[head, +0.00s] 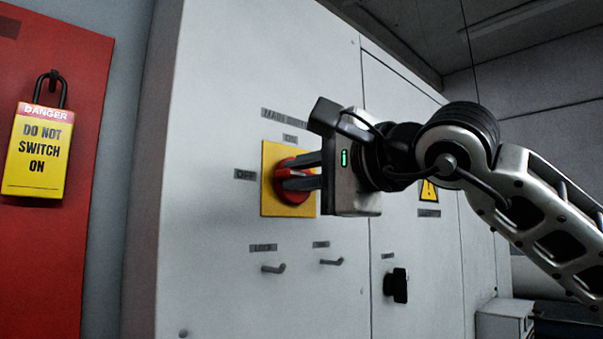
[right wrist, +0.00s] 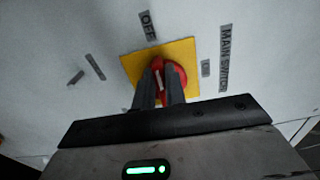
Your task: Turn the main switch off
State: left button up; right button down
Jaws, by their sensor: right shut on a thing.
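The main switch (head: 293,196) is a red rotary knob on a yellow square plate (head: 270,160) on the grey cabinet door. An OFF label (head: 245,174) is left of the plate and an ON label is above it. My right gripper (head: 288,180) reaches in from the right, its fingers shut on the knob. In the right wrist view the fingers (right wrist: 160,85) lie on both sides of the red handle (right wrist: 158,70). A pale mark on the handle seems to line up roughly with the OFF label (right wrist: 148,25); the fingers hide part of it. My left gripper is not in view.
A yellow DANGER padlock tag (head: 38,150) hangs on a red board (head: 85,230) at left. Below the switch are two small hooks (head: 273,269) and a black door handle (head: 396,286). A warning sign (head: 429,190) is behind my right wrist.

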jog(key=shift+f+n, duration=0.1)
jog(key=shift+n, duration=0.2)
dwell(0.4)
jog(key=c, duration=1.5)
grip_release()
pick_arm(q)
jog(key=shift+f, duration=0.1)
pick_arm(e)
jog(key=shift+o, duration=0.2)
jog(key=shift+s+d, duration=0.1)
jog(key=shift+s+d, duration=0.2)
pick_arm(q)
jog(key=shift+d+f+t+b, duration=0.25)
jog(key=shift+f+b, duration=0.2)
jog(key=shift+b, duration=1.35)
pick_arm(e)
jog(key=v, duration=1.5)
